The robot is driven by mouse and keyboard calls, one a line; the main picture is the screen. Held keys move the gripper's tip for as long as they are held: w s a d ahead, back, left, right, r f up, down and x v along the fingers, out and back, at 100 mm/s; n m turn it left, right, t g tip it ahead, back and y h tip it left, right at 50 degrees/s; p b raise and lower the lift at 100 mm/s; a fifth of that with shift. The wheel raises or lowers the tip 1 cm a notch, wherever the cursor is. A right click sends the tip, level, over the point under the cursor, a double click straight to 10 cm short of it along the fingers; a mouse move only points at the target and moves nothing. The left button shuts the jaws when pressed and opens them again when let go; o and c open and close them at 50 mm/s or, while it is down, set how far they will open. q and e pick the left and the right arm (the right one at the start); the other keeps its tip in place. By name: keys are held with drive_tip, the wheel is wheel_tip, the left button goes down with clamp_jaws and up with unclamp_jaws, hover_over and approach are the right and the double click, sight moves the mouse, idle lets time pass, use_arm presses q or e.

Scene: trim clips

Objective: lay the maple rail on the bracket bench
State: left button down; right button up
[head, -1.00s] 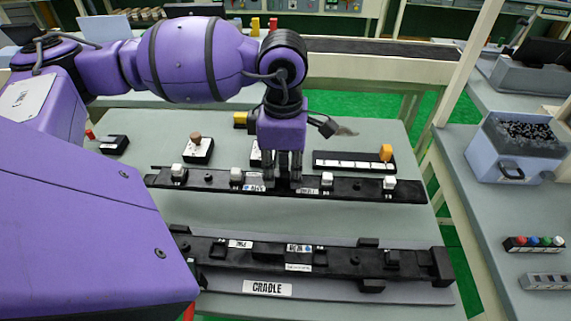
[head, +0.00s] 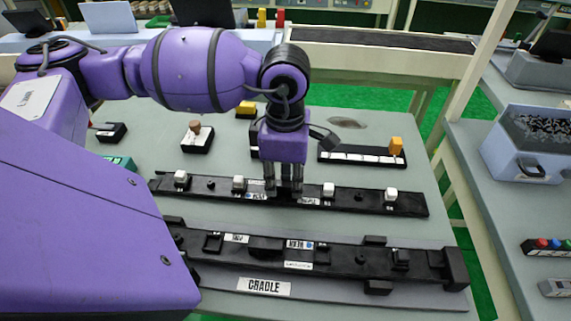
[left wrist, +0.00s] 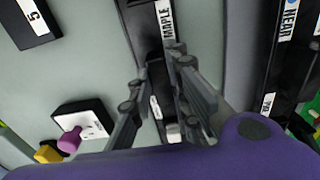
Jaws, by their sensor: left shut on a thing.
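The maple rail (head: 345,199) is a long black bar with several white knobs, lying crosswise over the middle of the grey table. In the left wrist view its MAPLE label (left wrist: 167,22) shows. My left gripper (head: 284,192) points down and is shut on the rail near its middle; its fingers (left wrist: 160,95) straddle the bar in the left wrist view. I cannot tell whether the rail touches the table. In front lies a long black fixture (head: 335,257) with raised blocks, on a grey base labelled CRADLE (head: 263,286). Nothing is labelled bracket bench. My right gripper is not in view.
Behind the rail stand a black strip with an orange knob (head: 360,155), a small block with a brown knob (head: 196,140) and a yellow block (head: 246,109). A blue bin (head: 525,150) is on the right-hand table. A narrow bare strip separates rail and fixture.

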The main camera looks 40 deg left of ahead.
use_arm(q)
drive_tip(key=c, duration=1.6)
unclamp_jaws()
drive_tip(key=shift+o, duration=0.2)
drive_tip(key=shift+r, duration=0.1)
wheel_tip(320, 180, up, 12)
